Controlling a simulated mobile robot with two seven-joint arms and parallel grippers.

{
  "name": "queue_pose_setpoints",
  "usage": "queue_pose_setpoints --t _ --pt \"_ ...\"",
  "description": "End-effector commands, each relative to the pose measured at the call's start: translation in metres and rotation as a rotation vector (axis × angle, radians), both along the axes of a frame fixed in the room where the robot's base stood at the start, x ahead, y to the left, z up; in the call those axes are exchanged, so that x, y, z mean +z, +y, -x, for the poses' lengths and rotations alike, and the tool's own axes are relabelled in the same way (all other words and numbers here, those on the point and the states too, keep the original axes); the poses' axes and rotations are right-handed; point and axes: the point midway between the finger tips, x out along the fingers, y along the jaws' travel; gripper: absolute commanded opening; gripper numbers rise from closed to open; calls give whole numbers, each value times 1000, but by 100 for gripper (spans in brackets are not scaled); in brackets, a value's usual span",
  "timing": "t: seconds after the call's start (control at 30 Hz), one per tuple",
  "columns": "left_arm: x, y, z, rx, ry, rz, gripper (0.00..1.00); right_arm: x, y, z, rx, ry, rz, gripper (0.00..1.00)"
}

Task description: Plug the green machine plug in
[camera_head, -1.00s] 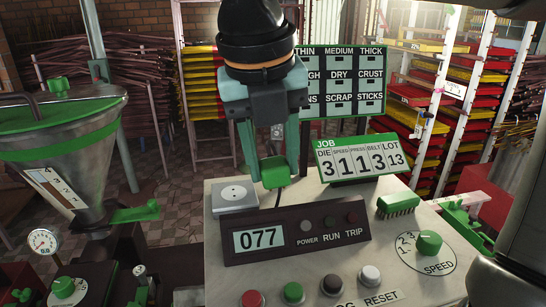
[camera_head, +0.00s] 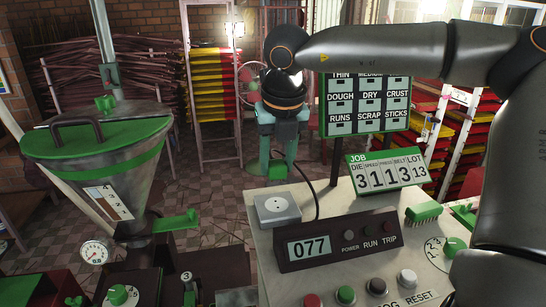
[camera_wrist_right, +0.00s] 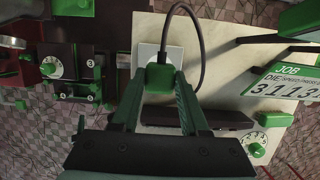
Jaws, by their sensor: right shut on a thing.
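The green plug (camera_head: 277,172) is between the fingertips of my right gripper (camera_head: 278,164), which is shut on it. A dark cable runs from the plug and loops to its right. In the head view the plug shows just above the far edge of the white socket plate (camera_head: 277,207), apart from it. In the right wrist view the plug (camera_wrist_right: 160,77) covers part of the socket plate (camera_wrist_right: 148,52), with the right gripper's fingers (camera_wrist_right: 160,88) on both sides. The plug's contact side is hidden. My left gripper is not in view.
The cream machine top (camera_head: 330,205) carries the socket, a dark display box (camera_head: 338,240) reading 077, the JOB sign (camera_head: 388,172) and a green brush (camera_head: 424,212). A metal hopper (camera_head: 95,160) stands at left. The tiled floor behind is open.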

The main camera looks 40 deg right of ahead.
Motion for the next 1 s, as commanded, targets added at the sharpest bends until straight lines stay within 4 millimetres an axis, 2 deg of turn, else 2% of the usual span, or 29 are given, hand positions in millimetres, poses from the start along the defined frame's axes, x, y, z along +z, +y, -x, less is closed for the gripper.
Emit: queue_pose_setpoints --t 0.47,1.0 --pt "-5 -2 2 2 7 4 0 -5 0 0 0 0 0 0" --pt "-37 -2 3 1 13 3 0 -50 0 0 -1 -1 -1 0"
